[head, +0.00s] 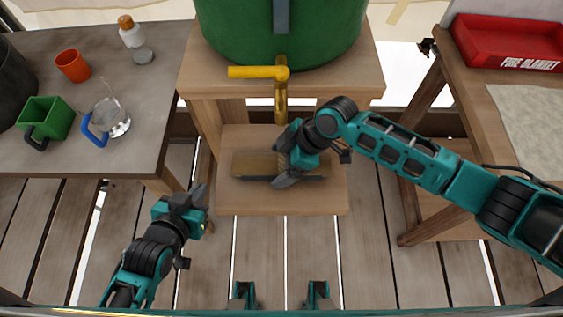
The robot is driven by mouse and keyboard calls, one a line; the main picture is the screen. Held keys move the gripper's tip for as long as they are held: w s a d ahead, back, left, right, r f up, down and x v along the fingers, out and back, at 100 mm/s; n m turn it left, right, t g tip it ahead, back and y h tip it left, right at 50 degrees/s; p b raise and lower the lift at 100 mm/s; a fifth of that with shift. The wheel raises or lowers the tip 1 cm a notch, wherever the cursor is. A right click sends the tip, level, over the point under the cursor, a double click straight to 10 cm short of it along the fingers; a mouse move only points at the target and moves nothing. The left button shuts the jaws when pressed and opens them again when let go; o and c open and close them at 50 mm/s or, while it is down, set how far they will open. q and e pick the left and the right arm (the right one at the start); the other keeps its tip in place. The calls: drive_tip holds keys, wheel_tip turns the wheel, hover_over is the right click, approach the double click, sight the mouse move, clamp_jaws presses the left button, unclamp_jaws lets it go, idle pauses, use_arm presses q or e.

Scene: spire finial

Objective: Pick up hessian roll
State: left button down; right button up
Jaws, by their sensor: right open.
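A tan-brown oblong (254,163), which looks like the hessian roll, lies on the low wooden step below the green barrel. A dark strip shows along its front edge. My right gripper (290,164) is open over its right part, with its fingers at the far and near sides. The gripper hides some of the oblong, and I cannot tell whether the fingers touch it. My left gripper (195,198) hangs over the deck, left of the step and apart from the oblong. Its jaw opening is not clear.
The green barrel (285,35) with a yellow tap (260,72) stands above the step. A red tray (512,42) sits at right.

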drive_tip(key=c, duration=1.4)
drive_tip(key=shift+r, duration=0.1)
